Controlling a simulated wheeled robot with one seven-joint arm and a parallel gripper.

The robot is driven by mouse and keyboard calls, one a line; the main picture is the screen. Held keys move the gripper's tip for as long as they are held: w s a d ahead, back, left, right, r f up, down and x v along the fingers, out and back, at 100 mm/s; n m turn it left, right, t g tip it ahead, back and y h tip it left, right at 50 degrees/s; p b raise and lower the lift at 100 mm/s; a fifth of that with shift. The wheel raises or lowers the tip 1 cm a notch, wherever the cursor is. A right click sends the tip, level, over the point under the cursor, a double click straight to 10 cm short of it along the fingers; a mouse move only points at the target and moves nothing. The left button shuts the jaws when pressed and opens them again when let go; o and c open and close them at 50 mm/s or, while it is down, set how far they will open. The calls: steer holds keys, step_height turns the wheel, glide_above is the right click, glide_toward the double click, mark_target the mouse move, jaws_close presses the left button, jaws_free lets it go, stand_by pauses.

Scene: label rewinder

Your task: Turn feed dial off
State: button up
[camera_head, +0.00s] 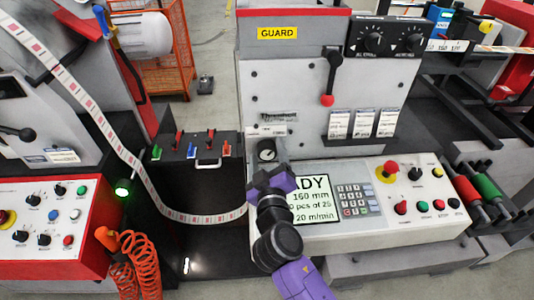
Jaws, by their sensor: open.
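I cannot tell whether the fingers touch the dial. Two black knobs with white scales, a left one (373,43) and a right one (415,43), sit on a dark box at the top. The labels are too small to read, so I cannot tell which one is the feed dial.
My arm covers the left of the display (318,200). A keypad (354,198), a red stop button (388,171) and several coloured buttons lie to its right. A red-knobbed lever (328,92) stands above. The label web (135,165) runs down the left.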

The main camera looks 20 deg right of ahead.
steer(key=c, duration=1.4)
steer(key=shift+o, duration=0.2)
steer(key=n+p, duration=0.1)
steer(key=n, duration=0.3)
steer(key=shift+n, duration=0.3)
steer(key=shift+f+n+p, duration=0.1)
steer(key=shift+n+p, duration=0.3)
steer(key=shift+n, duration=1.1)
steer(key=o, duration=1.4)
steer(key=shift+c, duration=0.2)
